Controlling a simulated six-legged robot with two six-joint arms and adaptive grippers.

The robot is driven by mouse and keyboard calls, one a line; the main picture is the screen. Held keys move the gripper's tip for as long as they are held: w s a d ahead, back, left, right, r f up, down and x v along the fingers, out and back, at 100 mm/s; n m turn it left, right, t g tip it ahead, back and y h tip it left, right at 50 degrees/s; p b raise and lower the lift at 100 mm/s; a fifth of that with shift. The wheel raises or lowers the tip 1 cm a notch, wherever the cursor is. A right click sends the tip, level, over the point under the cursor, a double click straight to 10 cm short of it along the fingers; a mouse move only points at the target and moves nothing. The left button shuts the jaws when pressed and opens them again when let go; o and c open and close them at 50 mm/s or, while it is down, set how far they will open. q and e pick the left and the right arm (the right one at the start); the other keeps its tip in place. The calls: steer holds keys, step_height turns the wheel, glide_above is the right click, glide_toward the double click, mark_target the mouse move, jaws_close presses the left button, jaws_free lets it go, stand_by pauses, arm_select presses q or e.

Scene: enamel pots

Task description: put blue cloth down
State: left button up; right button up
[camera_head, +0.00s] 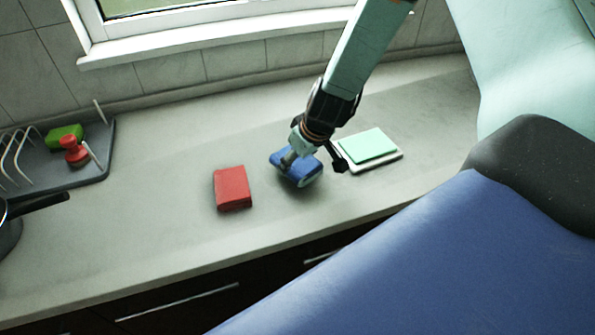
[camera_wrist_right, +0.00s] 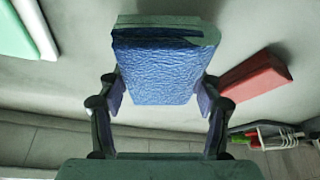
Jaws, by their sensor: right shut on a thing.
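The blue cloth (camera_head: 297,168) is a thick folded block, held over the counter between the red block and the green pad. My right gripper (camera_head: 300,160) is shut on it. In the right wrist view the blue cloth (camera_wrist_right: 158,72) fills the space between the two fingers of the right gripper (camera_wrist_right: 160,95), with a greenish-grey layer along its far edge. The head view shows a shadow below the cloth; whether it touches the counter I cannot tell. My left gripper is not in view.
A red folded block (camera_head: 232,188) lies left of the blue cloth. A green pad (camera_head: 367,146) on a white base lies to the right. A dark drying tray (camera_head: 95,170) with a rack, green sponge (camera_head: 65,134) and red-handled item (camera_head: 75,152) stands far left, near a pan (camera_head: 12,222).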

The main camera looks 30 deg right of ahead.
mark_target(298, 169)
steer(key=shift+s+a+f+b, duration=0.15)
steer(key=shift+f+b, duration=0.25)
steer(key=shift+f, duration=0.25)
steer(key=shift+s+f+b, duration=0.1)
steer(key=shift+f+b, duration=0.3)
steer(key=shift+d+f, duration=0.2)
steer(key=shift+f, duration=0.1)
steer(key=shift+w+d+f, duration=0.2)
steer(key=shift+w, duration=0.15)
steer(key=shift+s+a, duration=0.1)
steer(key=shift+a, duration=0.1)
steer(key=shift+s+a+b, duration=0.1)
steer(key=shift+s+b, duration=0.1)
steer(key=shift+b, duration=0.25)
steer(key=o, duration=0.9)
steer(key=shift+c, duration=0.2)
steer(key=o, duration=0.4)
steer(key=shift+w+d+f, duration=0.2)
steer(key=shift+w, duration=0.05)
steer(key=shift+c, duration=0.2)
steer(key=shift+s+a+r, duration=0.15)
steer(key=shift+s+r, duration=0.05)
steer(key=shift+r+p, duration=0.7)
steer(key=shift+p, duration=0.2)
steer(key=p+v, duration=0.9)
steer(key=v, duration=0.1)
steer(key=shift+s+r+p, duration=0.3)
steer(key=shift+r+p, duration=0.05)
steer(key=shift+r, duration=0.15)
